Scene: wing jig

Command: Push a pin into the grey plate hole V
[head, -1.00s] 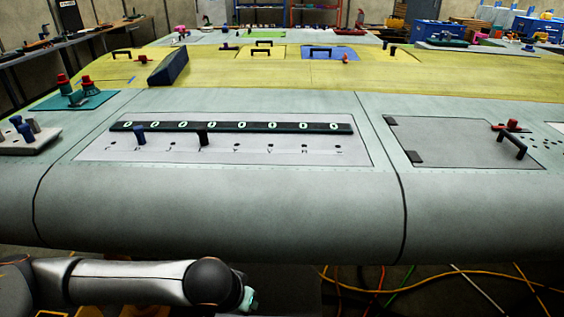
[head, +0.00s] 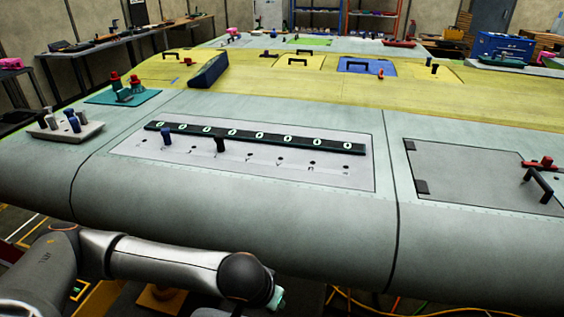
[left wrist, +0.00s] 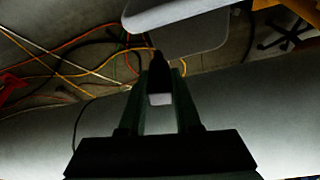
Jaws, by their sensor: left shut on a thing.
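The grey plate (head: 225,172) is set in the wing's front panel, with a row of small holes and tiny letters. One mark that looks like V (head: 280,163) is right of the middle, its hole seemingly empty. My left gripper (head: 276,298) is below and in front of the wing edge, mostly hidden. In the left wrist view its fingers (left wrist: 160,92) are shut on a dark thing with a pale end (left wrist: 160,99), probably a pin. My right gripper is out of view.
A black rail with green rings (head: 255,138) runs behind the holes. A pale block with several pins (head: 65,130) and a teal plate with red-topped parts (head: 122,96) are at the left. A hatch with a black handle (head: 538,184) is at the right. Cables lie on the floor.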

